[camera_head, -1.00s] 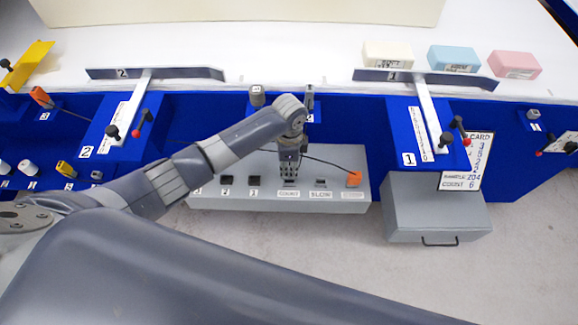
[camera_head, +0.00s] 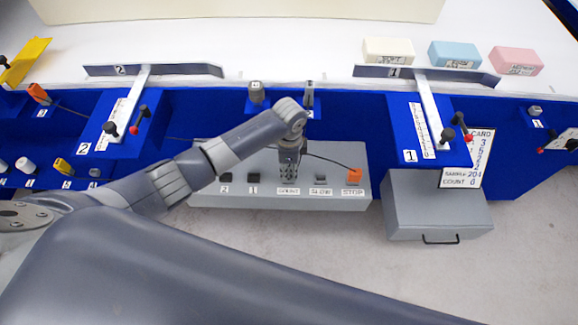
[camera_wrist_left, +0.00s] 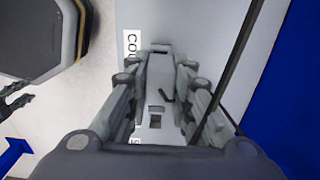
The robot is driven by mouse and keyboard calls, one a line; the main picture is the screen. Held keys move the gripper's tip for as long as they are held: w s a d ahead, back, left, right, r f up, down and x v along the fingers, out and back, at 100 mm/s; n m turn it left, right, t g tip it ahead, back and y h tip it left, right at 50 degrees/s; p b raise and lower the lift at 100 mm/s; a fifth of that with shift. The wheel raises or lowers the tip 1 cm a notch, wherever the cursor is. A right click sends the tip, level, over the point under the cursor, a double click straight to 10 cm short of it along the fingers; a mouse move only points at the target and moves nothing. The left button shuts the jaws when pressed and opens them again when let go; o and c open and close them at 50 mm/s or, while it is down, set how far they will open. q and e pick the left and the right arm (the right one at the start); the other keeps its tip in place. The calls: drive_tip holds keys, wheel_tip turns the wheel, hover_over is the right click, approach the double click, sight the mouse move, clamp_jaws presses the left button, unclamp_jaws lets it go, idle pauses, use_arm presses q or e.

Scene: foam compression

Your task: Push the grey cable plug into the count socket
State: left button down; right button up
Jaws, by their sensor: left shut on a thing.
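My left gripper (camera_head: 288,180) points down over the COUNT place on the grey console (camera_head: 265,202). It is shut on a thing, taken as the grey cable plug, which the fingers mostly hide. I cannot tell whether the plug is in the socket. A dark cable (camera_wrist_left: 232,65) runs past the fingers.
An orange plug (camera_head: 354,175) stands at STOP, to the right of the SLOW socket (camera_head: 320,179). Black sockets (camera_head: 253,177) lie left of COUNT. A grey box with a handle (camera_head: 436,205) stands to the right. Blue fixtures with levers (camera_head: 418,130) stand behind.

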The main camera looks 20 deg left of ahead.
sight(289, 167)
use_arm(q)
drive_tip(key=shift+f, duration=0.1)
drive_tip(key=shift+f+b, duration=0.3)
drive_tip(key=shift+f, duration=0.2)
idle(0.4)
drive_tip(key=shift+f, duration=0.4)
drive_tip(key=c, duration=1.3)
unclamp_jaws()
drive_tip(key=shift+c, duration=0.2)
drive_tip(key=shift+r, duration=0.15)
drive_tip(key=shift+r+p, duration=2.9)
drive_tip(key=shift+p, duration=0.1)
